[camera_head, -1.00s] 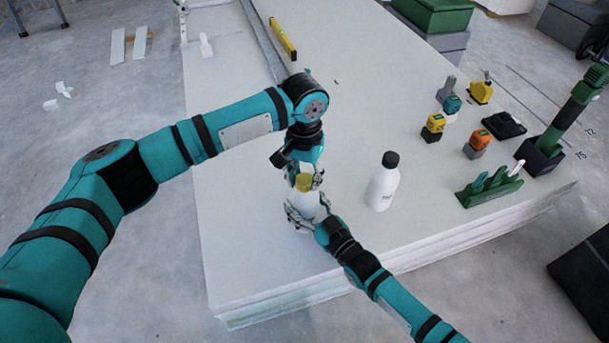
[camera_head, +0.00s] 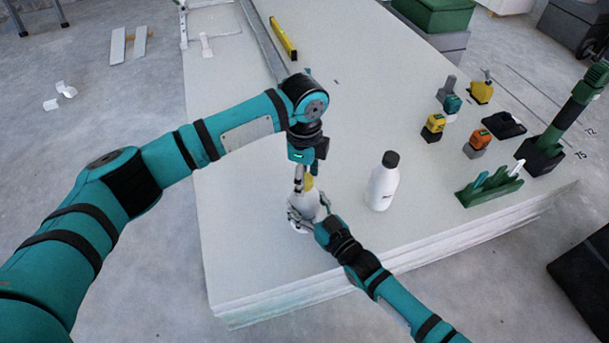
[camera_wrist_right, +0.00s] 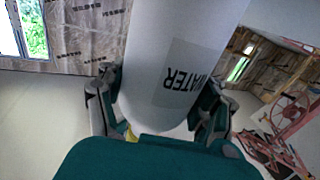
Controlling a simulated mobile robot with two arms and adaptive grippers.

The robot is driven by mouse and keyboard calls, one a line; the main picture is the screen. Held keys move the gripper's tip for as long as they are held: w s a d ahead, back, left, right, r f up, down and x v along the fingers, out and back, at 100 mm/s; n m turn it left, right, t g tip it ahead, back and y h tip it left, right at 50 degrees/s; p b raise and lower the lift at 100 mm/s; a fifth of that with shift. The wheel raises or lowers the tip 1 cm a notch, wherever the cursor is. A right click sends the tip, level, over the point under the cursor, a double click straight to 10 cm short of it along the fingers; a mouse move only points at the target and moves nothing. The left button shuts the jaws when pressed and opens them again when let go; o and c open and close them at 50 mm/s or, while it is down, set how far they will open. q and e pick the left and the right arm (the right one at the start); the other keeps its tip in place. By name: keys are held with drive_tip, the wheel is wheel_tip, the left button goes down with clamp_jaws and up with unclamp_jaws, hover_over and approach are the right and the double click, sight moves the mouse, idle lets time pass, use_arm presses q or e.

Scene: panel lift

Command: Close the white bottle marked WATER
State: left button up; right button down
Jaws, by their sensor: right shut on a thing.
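The white bottle (camera_head: 306,204) stands on the white panel stack, and its label reads WATER in the right wrist view (camera_wrist_right: 180,75). My right gripper (camera_wrist_right: 158,112) is shut around the bottle's body, a finger on each side. A yellow cap (camera_head: 308,184) is at the bottle's top. My left gripper (camera_head: 307,180) points down from above, its fingers at the cap. Fingers partly hide the cap, so I cannot tell whether they grip it or how it sits on the neck.
A second white bottle (camera_head: 383,185) with a black cap stands to the right. Beyond it are a green rack (camera_head: 489,187), yellow and orange tools (camera_head: 434,127) and a dark green holder (camera_head: 540,155). A yellow level (camera_head: 283,38) lies at the back. The panel's middle is clear.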

use_arm(q)
drive_tip(key=shift+o, duration=0.9)
wheel_tip(320, 180, up, 12)
use_arm(e)
drive_tip(key=shift+c, duration=0.4)
unclamp_jaws()
